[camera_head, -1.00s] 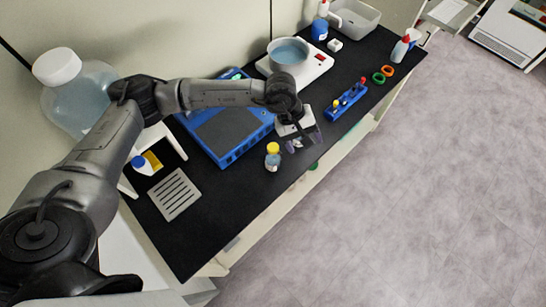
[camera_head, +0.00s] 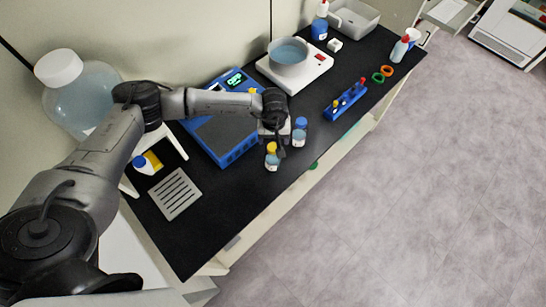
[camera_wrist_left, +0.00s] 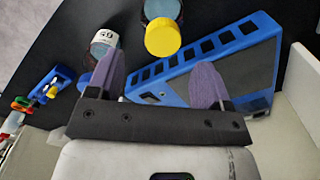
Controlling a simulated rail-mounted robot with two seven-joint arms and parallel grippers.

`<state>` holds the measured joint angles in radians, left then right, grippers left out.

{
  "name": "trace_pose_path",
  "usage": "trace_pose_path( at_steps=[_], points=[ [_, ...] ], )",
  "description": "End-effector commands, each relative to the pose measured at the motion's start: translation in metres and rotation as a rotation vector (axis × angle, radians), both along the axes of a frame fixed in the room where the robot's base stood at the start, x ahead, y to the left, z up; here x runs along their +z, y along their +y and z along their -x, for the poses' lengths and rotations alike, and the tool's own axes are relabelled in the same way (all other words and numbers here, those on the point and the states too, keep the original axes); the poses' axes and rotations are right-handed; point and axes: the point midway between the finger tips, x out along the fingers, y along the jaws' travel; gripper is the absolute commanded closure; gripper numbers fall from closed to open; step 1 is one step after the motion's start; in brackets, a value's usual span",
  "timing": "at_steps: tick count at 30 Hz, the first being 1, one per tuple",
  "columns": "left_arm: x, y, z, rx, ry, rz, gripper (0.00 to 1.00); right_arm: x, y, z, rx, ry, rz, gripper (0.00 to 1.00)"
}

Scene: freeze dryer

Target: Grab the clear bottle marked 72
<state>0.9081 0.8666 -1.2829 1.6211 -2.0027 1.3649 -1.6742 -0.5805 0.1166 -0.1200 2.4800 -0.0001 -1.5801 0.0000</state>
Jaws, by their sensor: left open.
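A clear bottle with a yellow cap (camera_head: 271,160) stands near the front edge of the black bench; it shows at the top of the left wrist view (camera_wrist_left: 162,36). A second clear bottle, with a blue cap (camera_head: 300,132), stands to its right; its white label shows in the left wrist view (camera_wrist_left: 104,40), but I cannot read its number surely. No 72 is legible on either bottle. My left gripper (camera_head: 275,143) is open and empty close to the yellow-capped bottle. In the left wrist view its purple fingers (camera_wrist_left: 160,82) are spread, with the yellow cap beyond the gap between them.
A blue device with a dark plate (camera_head: 225,137) lies behind the gripper. A blue rack (camera_head: 346,101) is to the right, a hotplate with a pan (camera_head: 290,52) behind, a slotted grey plate (camera_head: 174,194) to the left. The bench front left is clear.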

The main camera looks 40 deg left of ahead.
Motion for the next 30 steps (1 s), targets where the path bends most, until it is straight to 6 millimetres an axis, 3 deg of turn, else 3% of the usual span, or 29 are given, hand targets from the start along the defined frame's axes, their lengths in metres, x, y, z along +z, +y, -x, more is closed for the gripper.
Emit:
trace_pose_path(
  at_steps=[5,15,25,30],
  points=[
    [-0.010,-0.001,0.002,0.001,0.002,0.001,0.27,0.003,-0.002,0.000,0.004,0.000,0.007,0.18],
    [-0.049,-0.002,0.006,0.002,0.002,0.001,0.27,0.009,-0.002,0.000,0.006,0.000,0.008,0.18],
    [-0.054,-0.002,0.006,0.001,0.000,0.001,0.27,0.009,-0.001,0.000,0.001,0.000,0.002,0.18],
    [-0.054,-0.002,0.006,0.001,0.000,0.001,0.43,0.009,0.000,0.000,-0.001,0.000,-0.001,0.18]
  ],
)
